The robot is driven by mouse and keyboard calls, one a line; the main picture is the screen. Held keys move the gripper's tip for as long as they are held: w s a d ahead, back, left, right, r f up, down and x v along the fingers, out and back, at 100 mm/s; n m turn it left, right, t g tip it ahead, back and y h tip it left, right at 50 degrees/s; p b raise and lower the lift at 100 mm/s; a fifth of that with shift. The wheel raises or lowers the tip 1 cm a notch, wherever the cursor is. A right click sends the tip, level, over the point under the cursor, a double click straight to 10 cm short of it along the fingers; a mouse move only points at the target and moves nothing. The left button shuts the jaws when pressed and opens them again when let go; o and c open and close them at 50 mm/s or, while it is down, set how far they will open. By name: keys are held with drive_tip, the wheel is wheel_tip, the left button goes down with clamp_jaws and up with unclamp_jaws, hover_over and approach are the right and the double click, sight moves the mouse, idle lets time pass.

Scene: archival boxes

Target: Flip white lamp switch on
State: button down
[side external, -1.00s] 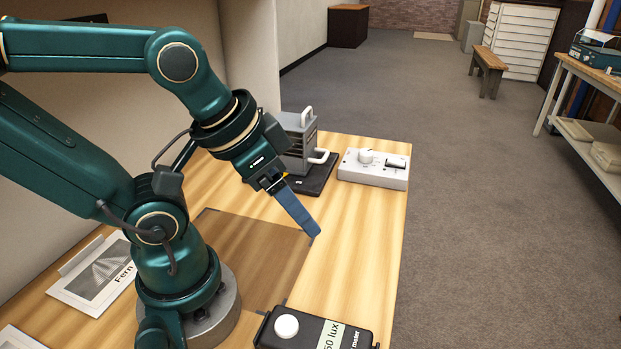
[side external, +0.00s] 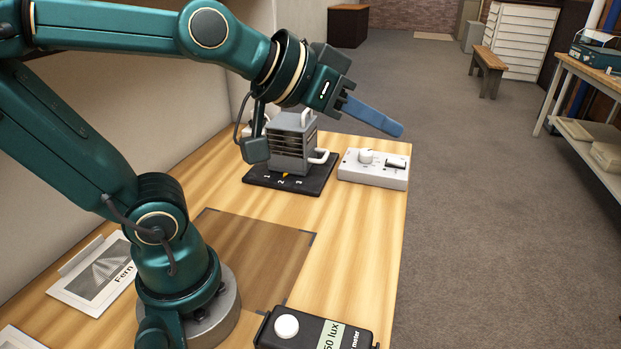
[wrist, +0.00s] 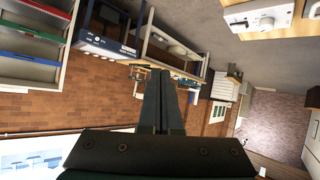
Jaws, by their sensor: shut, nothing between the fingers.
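Part of the box shows at the upper right of the wrist view (wrist: 260,14). A grey louvred lamp housing (side external: 291,146) with white handles stands on a black numbered base (side external: 316,183) to the left of the box. My gripper (side external: 400,130) is shut and empty, its blue fingers raised above the box and pointing right. The fingers do not touch the box.
A black lux meter (side external: 318,332) lies at the table's front. A dark marked mat area (side external: 255,258) is bare in the middle. A printed fern card (side external: 96,276) lies at the left. A wooden bench (side external: 487,66) and a shelf table (side external: 590,125) stand off to the right.

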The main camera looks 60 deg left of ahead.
drive_tip(key=w+a+r+n+t+y, duration=0.2)
drive_tip(key=w+a+n+y, duration=0.15)
drive_tip(key=w, duration=0.45)
drive_tip(key=w+a+r+n+t+y, duration=0.1)
drive_tip(key=w+a+r+n+y, duration=0.15)
drive_tip(key=w+a+y, duration=0.35)
drive_tip(key=w+a+f+g+y, duration=0.1)
drive_tip(key=a+f+g, duration=0.1)
drive_tip(key=f, duration=0.7)
drive_tip(key=w+a+f+n+g+y, duration=0.1)
drive_tip(key=w+a+f+g+y, duration=0.1)
drive_tip(key=f, duration=0.8)
drive_tip(key=shift+f+n, duration=0.25)
drive_tip(key=shift+n, duration=0.05)
drive_tip(key=shift+a, duration=0.15)
hover_over(390, 169)
drive_tip(key=shift+d+f, duration=0.2)
drive_tip(key=shift+f, duration=0.4)
drive_tip(key=shift+d+f, duration=0.15)
drive_tip(key=shift+f, duration=0.45)
drive_tip(key=f, duration=0.3)
drive_tip(key=shift+a, duration=0.3)
drive_tip(key=shift+f, duration=0.5)
